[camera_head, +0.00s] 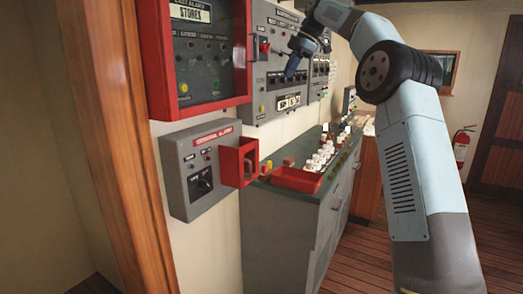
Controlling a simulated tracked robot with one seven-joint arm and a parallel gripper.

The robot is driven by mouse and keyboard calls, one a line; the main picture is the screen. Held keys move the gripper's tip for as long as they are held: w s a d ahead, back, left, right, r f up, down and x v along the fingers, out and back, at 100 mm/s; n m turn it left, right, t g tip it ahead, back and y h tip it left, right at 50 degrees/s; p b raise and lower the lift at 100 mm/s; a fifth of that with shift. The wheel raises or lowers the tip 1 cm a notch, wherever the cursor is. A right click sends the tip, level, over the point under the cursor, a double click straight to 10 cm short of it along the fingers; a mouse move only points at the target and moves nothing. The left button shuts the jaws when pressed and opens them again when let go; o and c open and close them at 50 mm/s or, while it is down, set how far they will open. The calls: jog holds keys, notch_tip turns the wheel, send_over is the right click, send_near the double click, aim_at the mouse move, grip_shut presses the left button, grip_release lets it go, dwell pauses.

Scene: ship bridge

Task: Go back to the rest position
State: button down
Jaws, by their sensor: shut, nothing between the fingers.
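My arm rises from the lower right, bends at the top and reaches left toward the wall panels. My gripper (290,75) is a small dark blue end piece, shut and empty. It appears in front of the grey switch panel (268,50); I cannot tell whether it touches the panel. The upper edge of the picture cuts off part of my arm's bend.
A red-framed alarm box (243,45) and a grey general alarm box (180,172) with an open red cover (238,163) hang on the left. A console (300,215) with several white knobs stands below. A fire extinguisher (461,146) is at the back right.

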jog(key=s+d+f+m+t+h, duration=0.1)
jog(key=s+d+m+t+h, duration=0.15)
jog(key=s+m, duration=0.7)
jog(key=s+d+f+m+t+h, duration=0.1)
jog(key=s+d+f+m+h, duration=0.2)
jog(key=s, duration=1.3)
jog(key=s+d+f+m, duration=0.3)
jog(key=s+f+m, duration=0.2)
jog(key=s+f, duration=0.4)
jog(key=s+d+f+m+t, duration=0.1)
jog(key=s+d+f+m, duration=0.3)
jog(key=s+f, duration=0.5)
jog(key=s+m, duration=0.1)
jog(key=s, duration=0.4)
jog(key=shift+s+d, duration=0.2)
jog(key=shift+s, duration=0.2)
jog(key=shift+f, duration=0.1)
